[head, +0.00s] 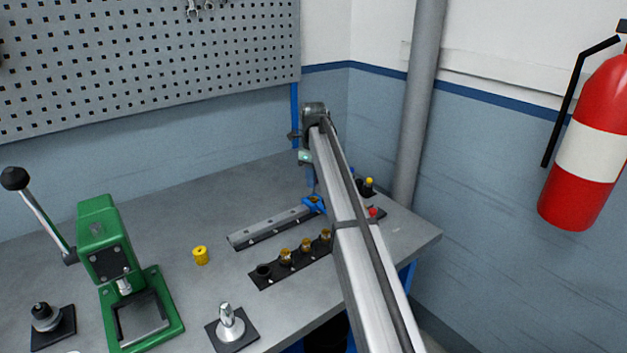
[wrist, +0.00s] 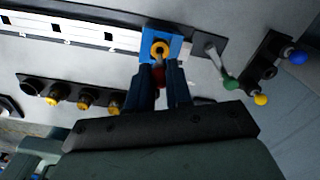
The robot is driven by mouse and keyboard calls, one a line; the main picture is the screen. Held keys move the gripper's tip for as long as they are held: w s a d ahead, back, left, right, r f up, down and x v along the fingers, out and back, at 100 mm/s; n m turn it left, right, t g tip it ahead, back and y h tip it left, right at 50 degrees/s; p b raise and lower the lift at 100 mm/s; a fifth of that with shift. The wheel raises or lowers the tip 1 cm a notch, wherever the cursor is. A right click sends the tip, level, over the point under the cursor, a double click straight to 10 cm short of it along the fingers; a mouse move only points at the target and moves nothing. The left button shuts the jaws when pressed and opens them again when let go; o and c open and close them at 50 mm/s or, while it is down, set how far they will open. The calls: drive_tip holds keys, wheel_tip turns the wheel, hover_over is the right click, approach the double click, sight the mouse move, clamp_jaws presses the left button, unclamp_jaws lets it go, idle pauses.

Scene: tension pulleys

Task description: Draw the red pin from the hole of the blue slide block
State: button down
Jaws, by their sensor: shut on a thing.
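The blue slide block (head: 311,207) sits at the right end of the grey slotted rail (head: 240,238). In the wrist view the blue block (wrist: 174,46) carries a yellow-orange ring (wrist: 160,48) on its face. My gripper (wrist: 167,82) is right at the block, its dark fingers shut on the red pin (wrist: 158,76). Only a small red part of the pin shows between the fingers. I cannot tell how far the pin sits in the hole. In the head view my arm hides most of the fingers and the pin.
A black strip (head: 263,284) with several yellow-brown pulleys lies in front of the rail. A yellow spool (head: 200,256) and a green press (head: 104,241) are at left.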

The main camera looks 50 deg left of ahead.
drive_tip(key=shift+r, duration=0.1)
drive_tip(key=shift+r, duration=1.9)
